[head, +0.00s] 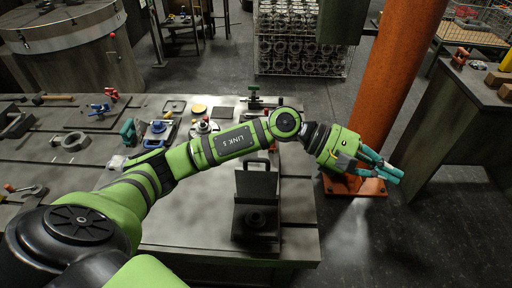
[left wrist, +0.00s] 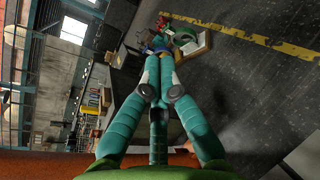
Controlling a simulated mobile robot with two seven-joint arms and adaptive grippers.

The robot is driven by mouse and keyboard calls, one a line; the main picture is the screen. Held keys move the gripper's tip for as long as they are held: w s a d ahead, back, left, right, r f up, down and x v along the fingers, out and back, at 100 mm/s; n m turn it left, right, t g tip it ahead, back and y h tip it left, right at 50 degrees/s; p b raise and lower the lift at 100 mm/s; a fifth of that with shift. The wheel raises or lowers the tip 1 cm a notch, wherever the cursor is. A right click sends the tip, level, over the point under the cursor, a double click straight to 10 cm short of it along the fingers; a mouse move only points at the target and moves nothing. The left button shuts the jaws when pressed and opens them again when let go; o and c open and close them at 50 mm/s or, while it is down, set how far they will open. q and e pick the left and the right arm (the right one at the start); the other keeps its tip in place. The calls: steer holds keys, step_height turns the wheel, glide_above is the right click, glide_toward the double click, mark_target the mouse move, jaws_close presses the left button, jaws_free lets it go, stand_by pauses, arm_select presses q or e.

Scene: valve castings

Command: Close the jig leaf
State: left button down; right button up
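The jig (head: 255,220) stands near the right end of the bench in the head view. My left gripper (head: 392,174) is to the right of the jig, beyond the bench edge and apart from the leaf. Its teal fingers (left wrist: 158,80) draw together at the tips and hold nothing that I can see. My right gripper is not in view.
An orange column (head: 390,75) rises just behind my left gripper. The bench (head: 185,225) carries clamps, rings and other tools to the left. A second bench (head: 460,95) stands at the right. A wire crate of castings (head: 300,45) stands at the back.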

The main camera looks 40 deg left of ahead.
arm_select(q)
steer(key=w+a+f+m+y, duration=0.1)
steer(key=a+f+m+y, duration=0.15)
steer(key=a, duration=0.35)
steer(key=w+a+f+m+g+y, duration=0.1)
steer(key=a+f+m+y, duration=0.1)
steer(key=a+y, duration=0.25)
steer(key=w+a+f+m+y, duration=0.2)
steer(key=a+m+y, duration=0.1)
steer(key=a, duration=0.4)
steer(key=a+r+y, duration=0.4)
steer(key=a+y, duration=0.2)
steer(key=a, duration=0.9)
steer(key=s+d+f+p, duration=0.1)
steer(key=f+p, duration=0.2)
steer(key=f, duration=0.1)
steer(key=s+d+f+g+p, duration=0.1)
steer(key=s+f+p, duration=0.1)
steer(key=f, duration=0.3)
steer(key=shift+s+f+m+p, duration=0.2)
steer(key=shift+s+m+p, duration=0.15)
steer(key=shift+p, duration=0.15)
steer(key=shift+w, duration=0.1)
